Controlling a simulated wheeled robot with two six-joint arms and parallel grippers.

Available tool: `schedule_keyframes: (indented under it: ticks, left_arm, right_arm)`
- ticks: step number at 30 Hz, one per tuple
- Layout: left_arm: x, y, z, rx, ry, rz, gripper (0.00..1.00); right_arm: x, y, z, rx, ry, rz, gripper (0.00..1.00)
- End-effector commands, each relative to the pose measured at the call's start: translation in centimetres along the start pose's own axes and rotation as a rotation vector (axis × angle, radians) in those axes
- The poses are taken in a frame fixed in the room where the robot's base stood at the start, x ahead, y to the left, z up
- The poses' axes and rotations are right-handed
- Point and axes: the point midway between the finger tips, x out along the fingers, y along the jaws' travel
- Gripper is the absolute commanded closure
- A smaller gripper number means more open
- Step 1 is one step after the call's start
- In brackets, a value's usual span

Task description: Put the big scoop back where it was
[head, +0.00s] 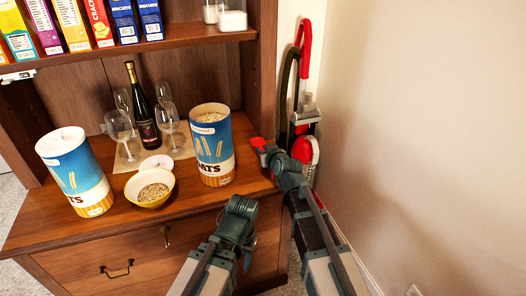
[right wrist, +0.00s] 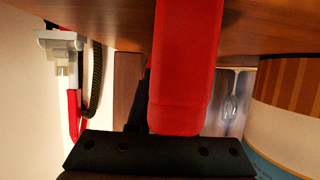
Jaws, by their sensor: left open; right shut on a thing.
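My right gripper (head: 266,152) is shut on a red thing (head: 257,142), which looks like the big scoop, at the right end of the hutch counter. In the right wrist view the red scoop (right wrist: 186,65) fills the upper middle, against or close to the counter wood; its far end is out of view. My left gripper (head: 240,212) is open and empty in front of the drawers, its fingers mostly hidden. The open oats canister (head: 214,150) stands left of my right gripper, with oats inside. It also shows in the right wrist view (right wrist: 288,125).
A yellow bowl of oats (head: 150,190), a white lid (head: 157,163) and a closed oats canister (head: 75,172) stand on the counter (head: 130,228). A bottle (head: 141,110) and several wine glasses stand behind. A red vacuum cleaner (head: 304,110) stands between hutch and wall.

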Motion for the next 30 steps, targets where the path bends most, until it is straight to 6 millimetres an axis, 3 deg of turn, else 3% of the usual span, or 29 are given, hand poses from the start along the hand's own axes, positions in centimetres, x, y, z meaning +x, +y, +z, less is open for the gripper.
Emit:
schedule_keyframes:
  ticks: [6, 7, 12, 23, 30]
  left_arm:
    - [0.5, 0.1, 0.0, 0.000, 0.000, 0.000, 0.50]
    - [0.4, 0.0, 0.0, 0.000, 0.000, 0.000, 0.50]
    - [0.4, 0.0, 0.0, 0.000, 0.000, 0.000, 0.50]
    - [0.3, 0.0, 0.0, 0.000, 0.000, 0.000, 0.50]
    - [-0.6, -0.1, 0.0, 0.000, 0.000, 0.000, 0.50]
  right_arm:
    - [0.2, 0.0, 0.5, 0.000, 0.000, 0.000, 1.00]
    - [0.2, 0.0, 0.4, 0.000, 0.000, 0.000, 0.77]
    - [0.1, 0.0, 0.4, 0.000, 0.000, 0.000, 0.47]
    - [0.0, 0.0, 0.3, 0.000, 0.000, 0.000, 0.46]
    - [-1.8, -0.3, 0.1, 0.000, 0.000, 0.001, 0.46]
